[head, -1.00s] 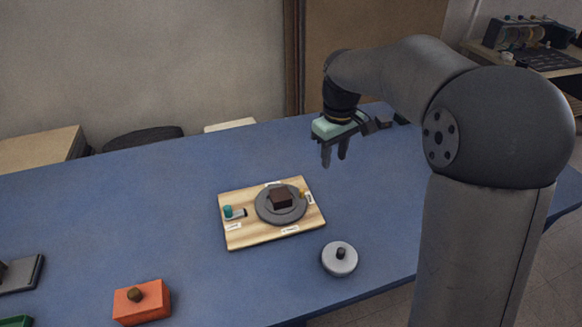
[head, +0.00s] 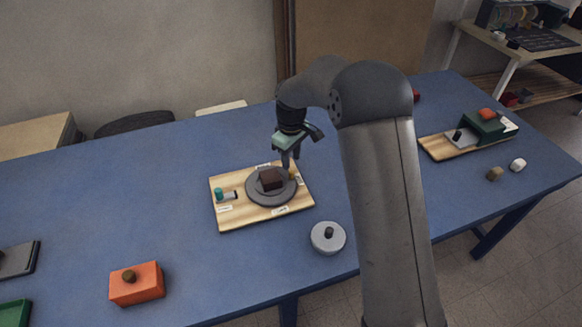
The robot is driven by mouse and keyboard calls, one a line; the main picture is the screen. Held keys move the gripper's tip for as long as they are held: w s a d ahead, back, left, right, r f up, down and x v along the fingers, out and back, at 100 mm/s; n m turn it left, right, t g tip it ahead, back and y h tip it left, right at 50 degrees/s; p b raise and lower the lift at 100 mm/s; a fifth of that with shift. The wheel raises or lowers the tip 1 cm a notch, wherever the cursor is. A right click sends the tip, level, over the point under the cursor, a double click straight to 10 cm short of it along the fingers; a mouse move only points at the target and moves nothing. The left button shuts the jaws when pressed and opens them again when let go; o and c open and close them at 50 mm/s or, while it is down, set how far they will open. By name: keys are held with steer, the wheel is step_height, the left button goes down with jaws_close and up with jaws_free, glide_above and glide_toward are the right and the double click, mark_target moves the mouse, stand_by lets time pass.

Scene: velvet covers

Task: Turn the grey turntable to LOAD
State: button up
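The grey turntable (head: 262,198) is a round disc on a light wooden board (head: 235,219) in the middle of the blue table. A dark brown block (head: 271,178) sits on the disc. A small yellow peg (head: 293,172) shows at its back right edge. White labels lie around the disc, too small to read. A teal knob (head: 219,194) with a small grey slider stands on the board's left side. My gripper (head: 287,163) points down at the back right rim, close by the yellow peg. I cannot tell whether it touches the peg or whether its fingers are apart.
A grey round lid with a knob (head: 328,237) lies right of the board, an orange box (head: 136,284) at the front left. A green device on a second board (head: 448,147) stands to the right.

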mark_target(291, 172)
steer(key=shift+f, duration=2.55)
jaws_close()
